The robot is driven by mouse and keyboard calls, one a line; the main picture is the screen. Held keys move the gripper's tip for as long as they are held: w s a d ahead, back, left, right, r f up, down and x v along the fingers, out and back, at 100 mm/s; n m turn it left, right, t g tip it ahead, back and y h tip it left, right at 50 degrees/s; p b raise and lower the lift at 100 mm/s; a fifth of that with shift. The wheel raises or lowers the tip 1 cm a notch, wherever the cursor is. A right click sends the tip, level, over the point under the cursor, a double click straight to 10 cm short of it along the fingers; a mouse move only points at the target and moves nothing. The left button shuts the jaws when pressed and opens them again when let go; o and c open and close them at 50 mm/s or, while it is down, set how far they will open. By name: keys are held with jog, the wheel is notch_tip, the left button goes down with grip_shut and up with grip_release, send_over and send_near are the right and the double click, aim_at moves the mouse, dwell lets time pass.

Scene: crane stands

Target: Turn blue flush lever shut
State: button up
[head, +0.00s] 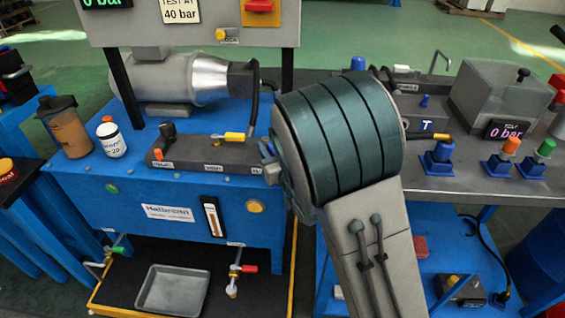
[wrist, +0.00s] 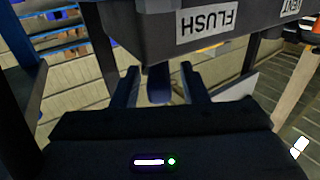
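In the wrist view a dark block (wrist: 170,32) carries an upside-down white FLUSH label (wrist: 207,20). A dark blue lever (wrist: 159,84), which looks like the flush lever, hangs below the block's edge. My gripper (wrist: 157,72) is open, with one finger on each side of the lever. Gaps show between the lever and both fingers, so it is not gripped. In the head view my arm covers the middle of the scene; my fingers, the FLUSH label and this lever cannot be made out there.
A blue power unit (head: 170,205) stands left, with a bottle (head: 112,138) and a brown shaker (head: 65,127) on top. A grey tray (head: 172,290) lies below. Right of my arm are a grey box (head: 488,92) and blue, orange and green capped fittings (head: 438,155).

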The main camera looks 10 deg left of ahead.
jog(key=b+v, duration=0.1)
jog(key=v, duration=0.5)
jog(key=shift+f+b, duration=0.1)
jog(key=shift+b, duration=0.25)
jog(key=shift+s+f+b, duration=0.15)
jog(key=shift+b, duration=0.45)
jog(key=shift+s+d+b, duration=0.1)
jog(key=shift+s+b, duration=0.05)
jog(key=shift+b, duration=0.9)
jog(key=shift+b+v, duration=2.15)
jog(key=shift+b, duration=1.55)
jog(key=shift+r, duration=0.2)
